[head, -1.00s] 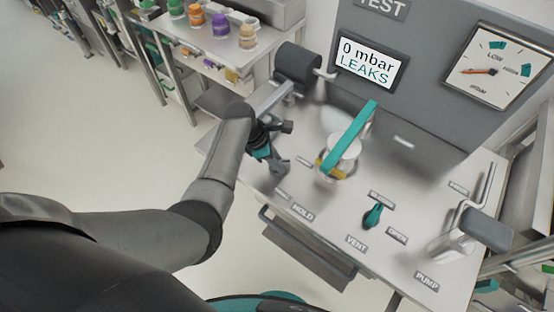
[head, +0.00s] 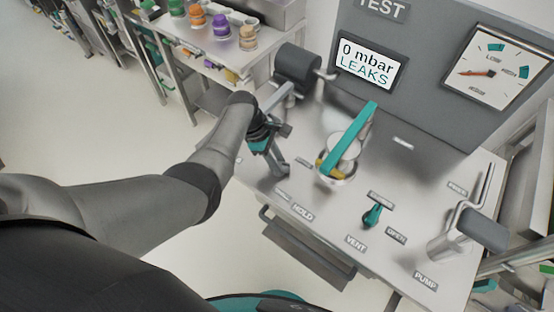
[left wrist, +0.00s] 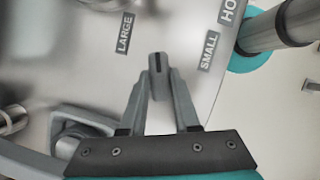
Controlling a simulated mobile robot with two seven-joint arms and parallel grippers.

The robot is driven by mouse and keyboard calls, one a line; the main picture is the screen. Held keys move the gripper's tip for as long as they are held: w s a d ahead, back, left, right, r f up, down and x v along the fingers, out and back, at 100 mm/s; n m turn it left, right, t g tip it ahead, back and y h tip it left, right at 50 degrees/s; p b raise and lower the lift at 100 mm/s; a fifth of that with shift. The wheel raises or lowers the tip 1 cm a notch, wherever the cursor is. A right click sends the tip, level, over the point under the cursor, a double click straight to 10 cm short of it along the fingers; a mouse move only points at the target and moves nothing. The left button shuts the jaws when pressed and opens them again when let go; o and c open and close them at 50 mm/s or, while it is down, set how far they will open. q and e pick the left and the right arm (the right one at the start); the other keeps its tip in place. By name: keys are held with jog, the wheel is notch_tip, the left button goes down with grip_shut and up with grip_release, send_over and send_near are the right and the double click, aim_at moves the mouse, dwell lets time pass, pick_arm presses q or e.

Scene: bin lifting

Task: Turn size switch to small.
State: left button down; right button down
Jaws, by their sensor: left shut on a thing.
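The size switch (left wrist: 158,66) is a small grey knob with a dark line on its top. In the left wrist view it lies between the LARGE label (left wrist: 125,33) and the SMALL label (left wrist: 208,50), and its line points between the two. My left gripper (left wrist: 160,88) is shut on the knob, with a finger on either side. In the head view my left gripper (head: 280,170) is low over the panel's left edge and hides the switch. My right gripper is not in view.
The steel panel (head: 325,225) also carries a white pot clamped under a teal lever (head: 350,137), a teal valve (head: 372,215) and a pump handle (head: 482,229). The screen (head: 369,64) reads "0 mbar LEAKS". Several coloured cups stand on a table at the back left.

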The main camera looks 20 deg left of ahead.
pick_arm(q)
jog(key=m+g+b, duration=0.1)
jog(key=m, duration=0.2)
jog(key=m+g+b, duration=0.1)
jog(key=m, duration=0.1)
jog(key=shift+w+f+m, duration=0.1)
jog(key=shift+m, duration=0.2)
jog(key=m+b, duration=0.1)
jog(key=m, duration=0.1)
jog(key=m+g+y+b, duration=0.1)
jog(key=m+b, duration=0.1)
jog(key=shift+g, duration=0.3)
jog(key=shift+d+m+g+y+b, duration=0.15)
jog(key=shift+m+y+b, duration=0.25)
jog(key=shift+m, duration=0.4)
jog(key=shift+a+m+g+y+b, duration=0.15)
jog(key=shift+m+y+b, duration=0.2)
jog(key=shift+m, duration=0.45)
jog(key=shift+d, duration=0.1)
jog(key=c, duration=0.7)
grip_release()
jog(key=shift+o, duration=0.3)
